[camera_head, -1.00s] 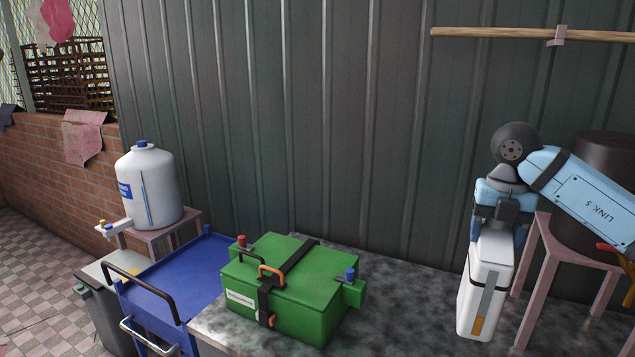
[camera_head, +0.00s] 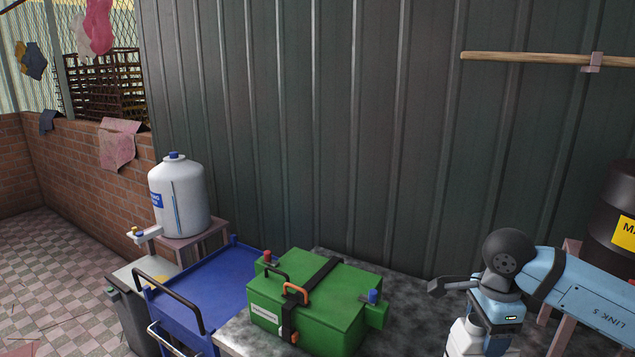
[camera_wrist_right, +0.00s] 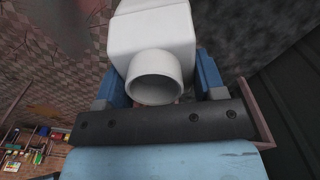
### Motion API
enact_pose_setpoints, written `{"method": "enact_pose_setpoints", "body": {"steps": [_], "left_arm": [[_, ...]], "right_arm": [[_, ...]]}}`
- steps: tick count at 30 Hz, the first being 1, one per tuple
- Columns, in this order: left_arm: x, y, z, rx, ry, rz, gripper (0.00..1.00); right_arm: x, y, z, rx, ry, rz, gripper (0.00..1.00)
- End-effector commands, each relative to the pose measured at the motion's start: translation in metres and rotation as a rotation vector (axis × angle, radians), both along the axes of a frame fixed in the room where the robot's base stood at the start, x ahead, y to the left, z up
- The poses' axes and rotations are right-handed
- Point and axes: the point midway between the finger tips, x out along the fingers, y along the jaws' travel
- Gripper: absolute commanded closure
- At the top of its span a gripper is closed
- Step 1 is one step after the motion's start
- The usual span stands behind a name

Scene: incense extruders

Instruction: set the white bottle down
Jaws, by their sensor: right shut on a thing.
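The white bottle (camera_head: 464,338) shows at the bottom edge of the head view, and most of it is cut off. In the right wrist view the white bottle (camera_wrist_right: 155,32) has a blocky body and a round, open-looking neck facing the camera. My right gripper (camera_wrist_right: 161,82) is shut on it, with blue fingers on both sides of the neck. In the head view my right gripper (camera_head: 494,322) is above the bottle, and its fingertips are hard to make out. The bottle's base is hidden, so I cannot tell whether it touches anything. My left gripper is out of view.
A mottled grey counter (camera_head: 408,297) runs along the metal wall. A green box (camera_head: 320,290) stands on it, left of my right gripper. A blue cart (camera_head: 208,287) and a white tank (camera_head: 181,200) are further left. A dark barrel (camera_head: 612,205) stands at right.

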Motion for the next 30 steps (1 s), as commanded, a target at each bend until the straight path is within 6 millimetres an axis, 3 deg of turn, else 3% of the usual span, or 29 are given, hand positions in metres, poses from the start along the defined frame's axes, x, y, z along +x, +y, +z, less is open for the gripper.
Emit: {"method": "enact_pose_setpoints", "body": {"steps": [12, 18, 24, 30], "left_arm": [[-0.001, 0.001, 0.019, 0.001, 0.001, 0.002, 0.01], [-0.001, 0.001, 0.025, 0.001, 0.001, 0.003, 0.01], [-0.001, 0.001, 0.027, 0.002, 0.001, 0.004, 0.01], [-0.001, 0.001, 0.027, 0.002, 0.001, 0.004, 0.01]], "right_arm": [[-0.038, 0.034, -0.036, 0.002, -0.001, 0.951, 0.93], [-0.055, 0.046, -0.049, 0.001, -0.002, 1.330, 0.93], [-0.065, 0.053, -0.057, 0.000, -0.002, 1.537, 0.93], [-0.067, 0.054, -0.059, -0.001, -0.002, 1.584, 0.93]]}}
